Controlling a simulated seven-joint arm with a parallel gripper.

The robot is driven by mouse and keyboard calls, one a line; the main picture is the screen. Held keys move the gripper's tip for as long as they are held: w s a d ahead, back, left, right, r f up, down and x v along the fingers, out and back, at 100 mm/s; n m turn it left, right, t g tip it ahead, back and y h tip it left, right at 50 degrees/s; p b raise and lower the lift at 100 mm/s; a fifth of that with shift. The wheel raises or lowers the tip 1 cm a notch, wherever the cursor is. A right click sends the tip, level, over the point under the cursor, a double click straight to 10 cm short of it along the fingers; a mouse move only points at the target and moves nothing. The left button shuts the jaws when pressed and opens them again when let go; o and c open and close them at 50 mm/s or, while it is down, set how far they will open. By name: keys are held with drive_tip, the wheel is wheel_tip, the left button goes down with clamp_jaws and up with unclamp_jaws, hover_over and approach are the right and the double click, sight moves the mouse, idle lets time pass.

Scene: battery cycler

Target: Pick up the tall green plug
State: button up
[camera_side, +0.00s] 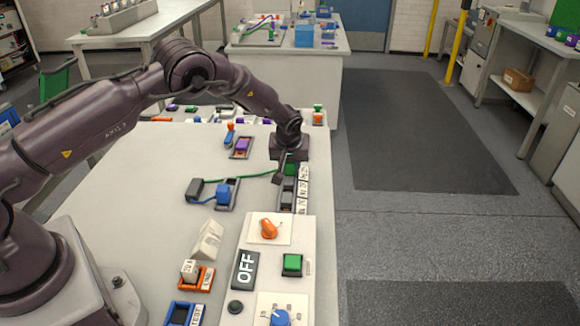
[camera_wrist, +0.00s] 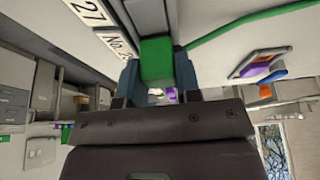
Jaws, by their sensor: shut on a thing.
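The green plug (camera_wrist: 156,60) is a green block between the two fingers of my gripper (camera_wrist: 156,76) in the wrist view. A green cable (camera_wrist: 250,21) runs off near it to the right. In the side view my gripper (camera_side: 286,170) points down at the far end of the dark slotted strip (camera_side: 287,196), and a bit of the green plug (camera_side: 292,169) shows beside it. My gripper is shut on the plug. Whether the plug's lower end is in a slot or clear of it, I cannot tell.
A black box (camera_side: 195,188) on the bench joins the green cable and a blue plug (camera_side: 222,192) in a dark holder. A purple plug (camera_side: 242,146) stands in another holder. White number labels (camera_side: 303,188) line the strip. A control panel (camera_side: 262,262) lies nearer. The bench's left-middle is clear.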

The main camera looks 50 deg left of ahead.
drive_tip(key=shift+r, duration=0.1)
drive_tip(key=shift+r, duration=0.3)
wheel_tip(320, 180, up, 2)
drive_tip(key=shift+r, duration=0.15)
drive_tip(key=s+d+r, duration=0.2)
drive_tip(key=s+r, duration=0.8)
drive_tip(key=s, duration=0.3)
drive_tip(key=s+a+f+n, duration=0.1)
drive_tip(key=s+a+f, duration=0.1)
drive_tip(key=a+f, duration=0.5)
drive_tip(key=shift+m, duration=0.5)
drive_tip(key=shift+s+a+x, duration=0.15)
drive_tip(key=shift+x, duration=1.35)
drive_tip(key=shift+s+a+x, duration=0.15)
drive_tip(key=shift+x, duration=1.4)
